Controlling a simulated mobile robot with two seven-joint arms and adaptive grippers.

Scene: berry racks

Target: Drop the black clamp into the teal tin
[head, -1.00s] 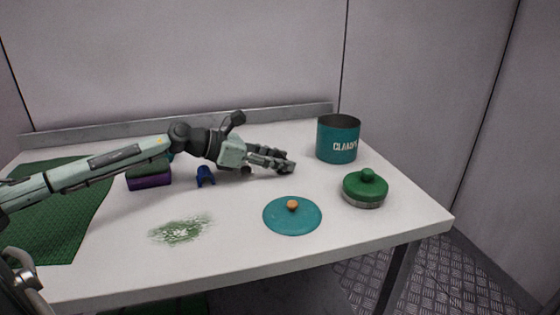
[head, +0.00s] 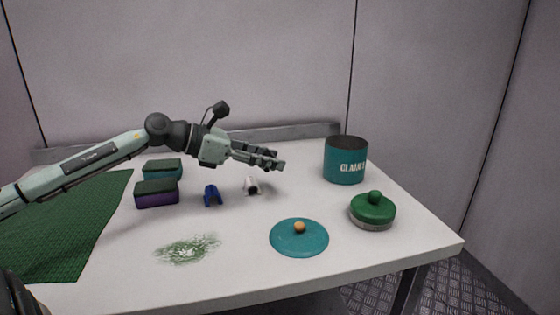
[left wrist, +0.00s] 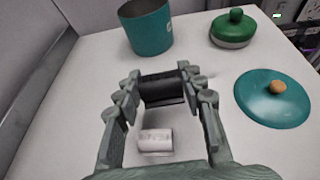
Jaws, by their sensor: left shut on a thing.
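The black clamp (left wrist: 163,89) is held between the fingers of my left gripper (left wrist: 163,88), which is shut on it above the table. In the head view my left gripper (head: 277,160) is at mid-table, left of the teal tin, and its fingers largely hide the clamp. The teal tin (head: 345,164), lettered as for clamps, stands upright and open-topped at the back right. It also shows ahead of the gripper in the left wrist view (left wrist: 151,36). Its teal lid (head: 299,240) with an orange knob lies flat on the table. My right gripper is out of view.
A white clamp (head: 251,186) and a blue clamp (head: 212,195) stand on the table. A green-lidded low tin (head: 372,212) sits at the right. Two sponge-like blocks (head: 156,199) and a green mat (head: 80,225) are at the left. Green smears (head: 188,249) mark the front.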

